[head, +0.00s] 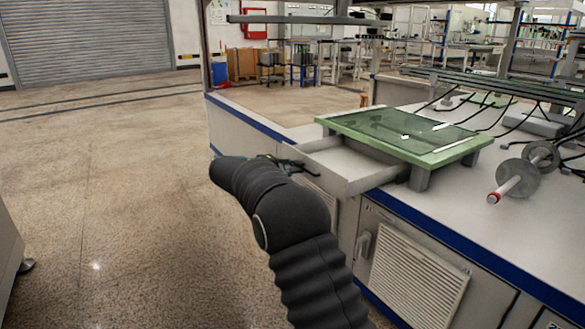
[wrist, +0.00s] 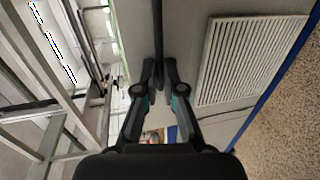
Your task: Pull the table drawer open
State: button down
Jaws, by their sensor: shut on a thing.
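The table drawer (head: 352,166) stands out past the blue-edged front of the white table (head: 463,218), below a green-framed glass panel (head: 400,135). Its pale inside shows from above. My gripper (head: 300,167) is at the drawer's front, partly hidden behind my dark arm in the head view. In the wrist view my gripper (wrist: 159,84) is shut on a dark bar-shaped handle (wrist: 158,35) that runs up between the fingertips. The fingers hide part of the handle.
A louvred cabinet panel (head: 418,283) with a small handle (head: 363,243) is below the table edge on the right. A metal roller (head: 515,182) lies on the tabletop. Open speckled floor (head: 120,190) lies to the left.

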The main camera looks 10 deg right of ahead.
jog(key=c, duration=1.3)
grip_release()
jog(key=v, duration=1.2)
jog(key=shift+f, duration=0.1)
